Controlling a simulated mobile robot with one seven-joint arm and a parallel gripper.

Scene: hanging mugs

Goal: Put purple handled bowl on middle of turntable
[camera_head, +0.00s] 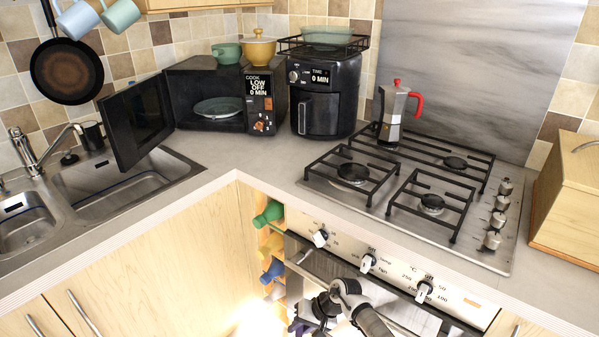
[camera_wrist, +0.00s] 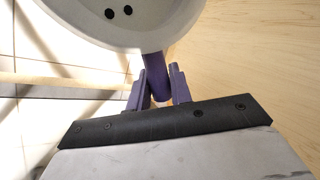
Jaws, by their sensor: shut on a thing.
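The bowl (camera_wrist: 165,20) shows in the wrist view as a pale round body cut off by the top edge, with two dark dots on it. Its purple handle (camera_wrist: 154,62) points down between the two fingers of my gripper (camera_wrist: 160,78), which is shut on it. In the head view my gripper is low at the bottom edge, in front of the oven; the bowl cannot be made out clearly there. The turntable (camera_head: 218,106) is a greenish glass plate inside the open microwave (camera_head: 191,88) at the back of the counter. It looks empty.
The microwave door (camera_head: 137,117) stands open toward the sink (camera_head: 120,190). A green cup (camera_head: 226,53) and a yellow pot (camera_head: 258,52) sit on top of the microwave. An air fryer (camera_head: 325,100) stands to its right. The counter before them is clear.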

